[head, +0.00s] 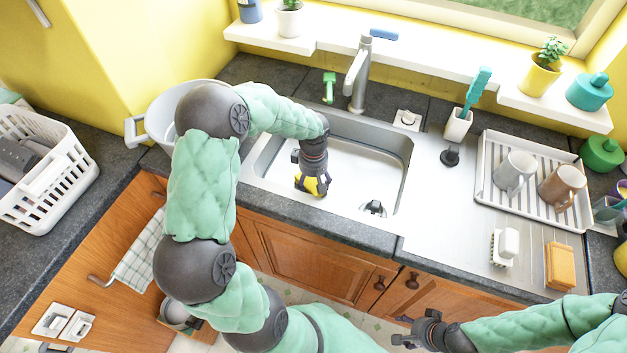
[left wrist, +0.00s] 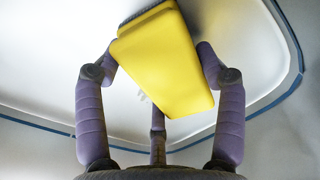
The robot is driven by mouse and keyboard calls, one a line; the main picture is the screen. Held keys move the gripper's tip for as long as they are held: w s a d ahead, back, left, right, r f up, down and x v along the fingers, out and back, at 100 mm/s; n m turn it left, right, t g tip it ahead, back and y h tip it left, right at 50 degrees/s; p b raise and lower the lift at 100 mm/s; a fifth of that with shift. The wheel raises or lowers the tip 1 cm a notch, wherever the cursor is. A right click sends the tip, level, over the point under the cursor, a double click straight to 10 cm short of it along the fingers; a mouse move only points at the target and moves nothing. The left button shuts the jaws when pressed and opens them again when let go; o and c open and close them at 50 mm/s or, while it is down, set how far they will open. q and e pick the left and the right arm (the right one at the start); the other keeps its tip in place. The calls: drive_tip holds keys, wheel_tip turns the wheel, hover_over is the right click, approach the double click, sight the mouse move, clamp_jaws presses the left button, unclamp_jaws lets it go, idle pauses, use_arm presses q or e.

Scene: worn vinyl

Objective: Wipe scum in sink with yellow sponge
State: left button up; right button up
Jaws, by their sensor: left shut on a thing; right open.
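The steel sink (head: 405,160) is set into the dark counter, and its basin looks mostly pale and bare. My left gripper (head: 312,178) reaches down into the basin, left of its middle, and is shut on the yellow sponge (head: 321,188). In the left wrist view the sponge (left wrist: 165,60) sits tilted between the fingers, with a darker layer along its upper edge. A faint greyish mark (left wrist: 143,97) shows beside it; I cannot tell whether it is scum. Whether the sponge touches the basin floor is unclear. My right gripper (head: 412,332) is open and empty in front of the cabinets.
A faucet (head: 357,75) stands behind the sink. A dark fitting (head: 373,208) lies at the basin's front right. On the right are a rack (head: 485,180) with two mugs, a white brush (head: 505,245) and an orange sponge (head: 560,266).

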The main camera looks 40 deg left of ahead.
use_arm(q)
drive_tip(key=shift+r+p, duration=2.1)
drive_tip(key=shift+r, duration=1.4)
drive_tip(key=w+p, duration=0.1)
drive_tip(key=p, duration=0.1)
drive_tip(key=w+a+p, duration=0.1)
drive_tip(key=p, duration=0.2)
drive_tip(key=w+a+p, duration=0.1)
drive_tip(key=w+p, duration=0.1)
drive_tip(key=p, duration=0.1)
drive_tip(key=shift+w, duration=0.1)
drive_tip(key=shift+f, duration=0.1)
wheel_tip(320, 180, down, 5)
drive_tip(key=b, duration=0.4)
drive_tip(key=shift+f+b, duration=0.1)
drive_tip(key=shift+b, duration=0.25)
